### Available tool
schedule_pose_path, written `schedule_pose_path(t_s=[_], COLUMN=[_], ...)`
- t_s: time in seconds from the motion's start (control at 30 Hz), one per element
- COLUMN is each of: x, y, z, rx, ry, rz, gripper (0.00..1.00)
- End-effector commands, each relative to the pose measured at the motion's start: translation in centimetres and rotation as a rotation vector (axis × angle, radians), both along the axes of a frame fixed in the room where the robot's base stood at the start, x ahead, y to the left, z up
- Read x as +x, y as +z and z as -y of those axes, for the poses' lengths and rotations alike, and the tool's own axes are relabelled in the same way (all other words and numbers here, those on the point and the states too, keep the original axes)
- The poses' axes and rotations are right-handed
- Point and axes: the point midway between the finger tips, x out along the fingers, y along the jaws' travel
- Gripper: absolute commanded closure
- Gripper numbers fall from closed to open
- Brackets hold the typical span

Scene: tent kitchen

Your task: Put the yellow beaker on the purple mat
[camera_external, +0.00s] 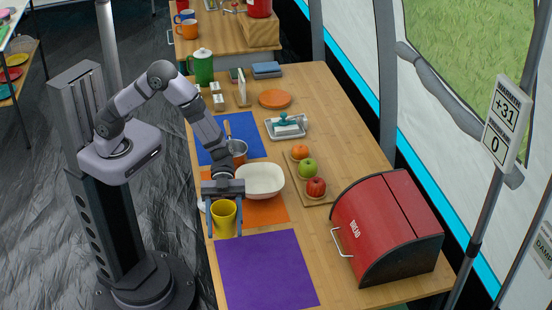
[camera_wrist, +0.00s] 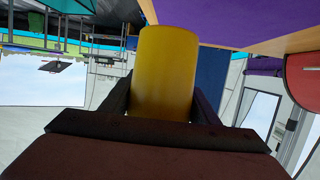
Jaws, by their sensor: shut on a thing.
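The yellow beaker (camera_external: 223,220) is between the two fingers of my gripper (camera_external: 224,222), which is shut on it. In the external view the beaker appears upright, over or near the orange mat (camera_external: 268,211) at the table's left edge. The wrist view shows the yellow beaker (camera_wrist: 165,72) large between the dark fingers of my gripper (camera_wrist: 163,95). The purple mat (camera_external: 266,271) lies bare at the near end of the table, just below the beaker in the external view. A purple surface (camera_wrist: 235,20) shows at the top of the wrist view.
A white bowl (camera_external: 262,181) stands on the orange mat, close right of my gripper. A pot (camera_external: 238,152) is behind it on the blue mat (camera_external: 206,155). A red bread bin (camera_external: 385,230) stands right of the purple mat. A board (camera_external: 317,192) holds fruit.

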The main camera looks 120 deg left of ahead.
Motion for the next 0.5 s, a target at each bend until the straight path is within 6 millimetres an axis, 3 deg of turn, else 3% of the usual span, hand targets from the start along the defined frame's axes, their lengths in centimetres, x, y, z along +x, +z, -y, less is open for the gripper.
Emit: schedule_pose_path(t_s=[0.03, 0.23, 0.5], x=[0.8, 4.3, 9.7], y=[-1.4, -1.9, 2.9], z=[0.6, 2.3, 1.5], rx=[0.003, 0.003, 0.002], ry=[-0.02, -0.084, -0.046], rz=[0.008, 0.01, 0.007], gripper=[0.69, 0.69, 0.69])
